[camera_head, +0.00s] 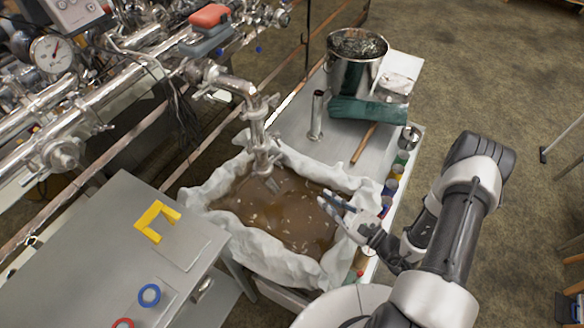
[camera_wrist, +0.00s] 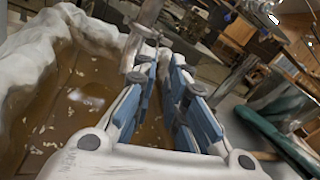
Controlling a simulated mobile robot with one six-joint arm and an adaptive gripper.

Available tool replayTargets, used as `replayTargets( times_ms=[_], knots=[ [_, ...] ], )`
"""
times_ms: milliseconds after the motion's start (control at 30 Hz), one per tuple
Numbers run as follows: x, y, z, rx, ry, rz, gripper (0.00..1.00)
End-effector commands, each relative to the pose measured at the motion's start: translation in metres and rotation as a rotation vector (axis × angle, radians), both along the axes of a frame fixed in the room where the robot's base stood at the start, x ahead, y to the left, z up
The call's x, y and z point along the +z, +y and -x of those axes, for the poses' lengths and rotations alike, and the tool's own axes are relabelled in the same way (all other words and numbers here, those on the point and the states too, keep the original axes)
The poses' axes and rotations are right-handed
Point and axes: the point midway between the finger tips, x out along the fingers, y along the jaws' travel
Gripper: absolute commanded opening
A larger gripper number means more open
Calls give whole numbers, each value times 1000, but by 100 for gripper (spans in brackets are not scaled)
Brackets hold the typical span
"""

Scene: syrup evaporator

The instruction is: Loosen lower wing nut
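A vertical steel pipe (camera_head: 256,125) with clamp joints hangs from the evaporator piping, and its lower end reaches down over the lined basin. The lower clamp joint (camera_head: 264,156) shows on it, but its wing nut is too small to make out. My gripper (camera_head: 334,201) is over the right part of the basin, to the right of and apart from the pipe. In the wrist view my gripper (camera_wrist: 168,75) has its blue-padded fingers apart, with nothing seen between them. A piece of steel pipe (camera_wrist: 140,55) shows beyond the left finger there.
The cloth-lined basin (camera_head: 205,195) holds brown liquid with pale flakes. A steel pot (camera_head: 355,70), a green cloth (camera_head: 367,112) and a short upright tube (camera_head: 316,115) stand behind it. A grey table (camera_head: 85,245) with a yellow bracket (camera_head: 157,220) is at left.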

Motion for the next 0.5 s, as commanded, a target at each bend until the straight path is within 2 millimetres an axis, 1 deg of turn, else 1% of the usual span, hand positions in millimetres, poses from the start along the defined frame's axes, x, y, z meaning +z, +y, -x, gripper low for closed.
replayTargets(
  times_ms=[167, 267, 500],
  knots=[
    [0, 10, -9, 7, -9, 10, 12],
    [-1, 22, -20, 9, -8, 10, 12],
    [-1, 57, -59, 9, -10, 11, 12]
  ],
)
